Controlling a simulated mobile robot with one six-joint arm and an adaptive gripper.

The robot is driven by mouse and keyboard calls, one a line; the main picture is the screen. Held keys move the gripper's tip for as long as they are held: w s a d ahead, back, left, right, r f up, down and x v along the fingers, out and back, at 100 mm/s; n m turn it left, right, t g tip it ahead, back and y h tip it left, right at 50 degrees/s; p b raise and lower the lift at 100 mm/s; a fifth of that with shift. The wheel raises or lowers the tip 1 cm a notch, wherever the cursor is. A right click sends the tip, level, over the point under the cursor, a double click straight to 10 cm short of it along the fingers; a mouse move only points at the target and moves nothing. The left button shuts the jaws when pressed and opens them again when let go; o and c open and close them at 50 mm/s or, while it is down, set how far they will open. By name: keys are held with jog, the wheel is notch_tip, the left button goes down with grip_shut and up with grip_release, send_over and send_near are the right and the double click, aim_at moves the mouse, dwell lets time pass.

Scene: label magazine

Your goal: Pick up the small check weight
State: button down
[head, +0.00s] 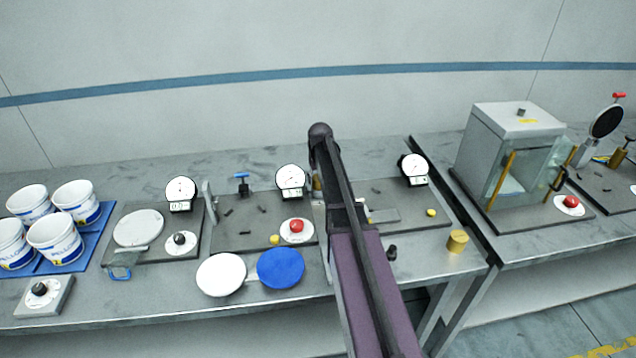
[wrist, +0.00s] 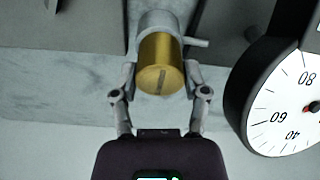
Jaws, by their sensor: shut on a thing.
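A sliver of the brass (head: 317,184) shows just left of my arm in the head view, where my arm hides most of the gripper. Another brass weight (head: 457,241) stands at the bench's front right. I cannot tell from its looks which brass piece is the small check weight.
A dial gauge (head: 291,180) stands close beside my gripper and also shows in the wrist view (wrist: 290,100). Another dial (head: 413,168) stands to the right. White and blue discs (head: 280,268) lie in front. White tubs (head: 56,240) are at left, a glass-doored box (head: 515,150) at right.

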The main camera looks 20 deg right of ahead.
jog(key=shift+r, duration=0.25)
notch_tip(320, 180, up, 4)
jog(key=p, duration=0.4)
jog(key=shift+f, duration=0.2)
jog(key=s+p, duration=0.1)
jog(key=s, duration=1.5)
jog(key=shift+d+r, duration=0.2)
jog(key=shift+r, duration=0.25)
jog(key=shift+a, duration=0.15)
